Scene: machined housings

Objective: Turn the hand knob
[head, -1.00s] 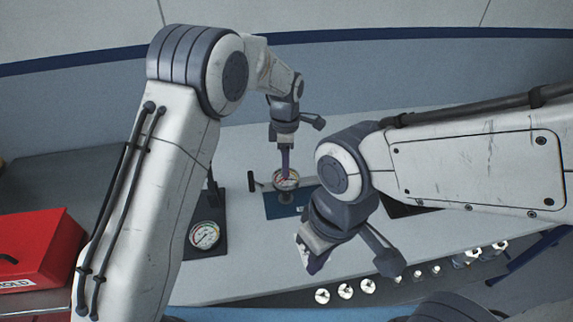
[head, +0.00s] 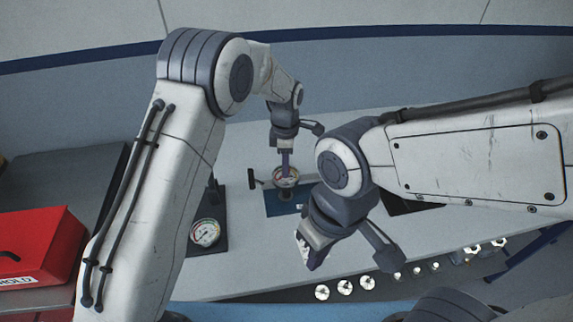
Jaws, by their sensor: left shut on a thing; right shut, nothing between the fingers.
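My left gripper (head: 286,166) points down at a small fixture in the middle of the bench. It is shut on the hand knob, which the fingers mostly hide. A round gauge (head: 280,182) with a pale and red face shows right at the fingertips. A dark T-shaped handle (head: 252,178) sticks out to the left of it. The fixture stands on a dark blue plate (head: 278,206). My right gripper (head: 306,262) is lower and to the right, above the bench's front part. It is shut and empty, clear of the fixture.
A second gauge (head: 205,233) stands on a black base at left, beside my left arm. A red box (head: 38,240) sits at far left. Several shiny round parts (head: 345,287) line the bench's front edge. The grey bench (head: 400,240) has bare room at right.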

